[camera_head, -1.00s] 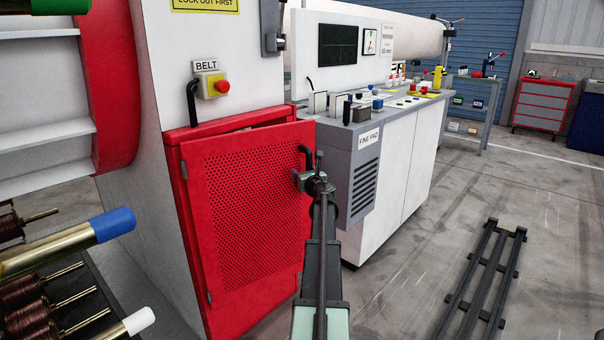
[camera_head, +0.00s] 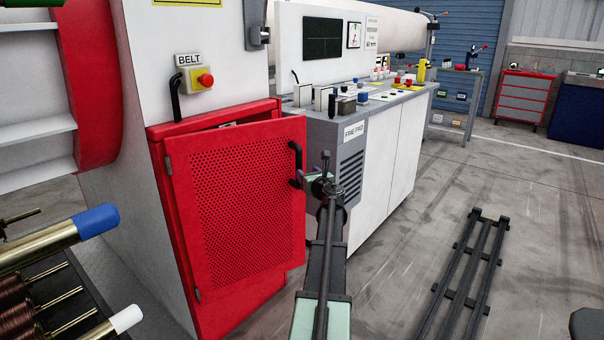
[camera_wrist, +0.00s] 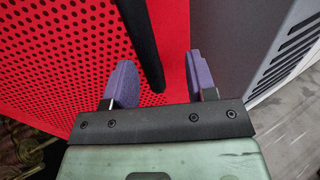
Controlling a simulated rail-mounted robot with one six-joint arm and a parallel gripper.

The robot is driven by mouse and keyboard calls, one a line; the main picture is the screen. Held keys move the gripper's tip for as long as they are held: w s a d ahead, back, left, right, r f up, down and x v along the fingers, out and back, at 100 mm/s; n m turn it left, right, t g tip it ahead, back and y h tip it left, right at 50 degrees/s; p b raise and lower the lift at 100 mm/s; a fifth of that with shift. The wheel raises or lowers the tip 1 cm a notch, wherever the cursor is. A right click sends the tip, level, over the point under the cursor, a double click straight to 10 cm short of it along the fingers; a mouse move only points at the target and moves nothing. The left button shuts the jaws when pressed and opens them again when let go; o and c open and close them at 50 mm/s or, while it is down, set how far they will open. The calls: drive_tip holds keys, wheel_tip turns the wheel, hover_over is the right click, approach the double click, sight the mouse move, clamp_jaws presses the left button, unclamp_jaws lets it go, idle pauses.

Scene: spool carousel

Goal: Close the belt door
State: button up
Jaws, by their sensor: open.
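The red belt door (camera_head: 235,215) with its perforated panel stands ajar on the machine cabinet. It is hinged on the left, and its free right edge is out from the red frame (camera_head: 215,115). A black bar handle (camera_head: 298,160) is near that edge; it also shows in the wrist view (camera_wrist: 140,40). My gripper (camera_head: 308,180) is at the lower part of the handle. In the wrist view my gripper (camera_wrist: 160,82) is open, with one purple-padded finger on each side of the handle's lower end. Contact with the handle cannot be told.
A grey and white control cabinet (camera_head: 375,180) stands close to the right of the door. A BELT switch box with a red button (camera_head: 205,80) is above it. Copper spools (camera_head: 45,310) are at the lower left. A black rack (camera_head: 465,275) lies on open floor at the right.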

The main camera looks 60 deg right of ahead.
drive_tip(key=shift+s+a, duration=0.15)
drive_tip(key=shift+s, duration=0.8)
drive_tip(key=shift+c, duration=0.5)
drive_tip(key=shift+m, duration=0.5)
drive_tip(key=f+b, duration=0.3)
drive_tip(key=a+f+b, duration=0.1)
drive_tip(key=f+b, duration=0.5)
drive_tip(key=b, duration=0.1)
drive_tip(key=shift+s+a+f, duration=0.3)
drive_tip(key=shift+s+a, duration=0.05)
drive_tip(key=shift+a, duration=0.05)
clamp_jaws()
drive_tip(key=s+a+f+n+t+h+b, duration=0.1)
drive_tip(key=n+b, duration=0.4)
drive_tip(key=n, duration=1.3)
drive_tip(key=s+a+f+n+t+h+b, duration=0.2)
drive_tip(key=a+n+b, duration=0.4)
drive_tip(key=n, duration=1.1)
drive_tip(key=shift+s+f+n+h, duration=0.4)
drive_tip(key=shift+s+h, duration=0.4)
drive_tip(key=shift+s, duration=0.1)
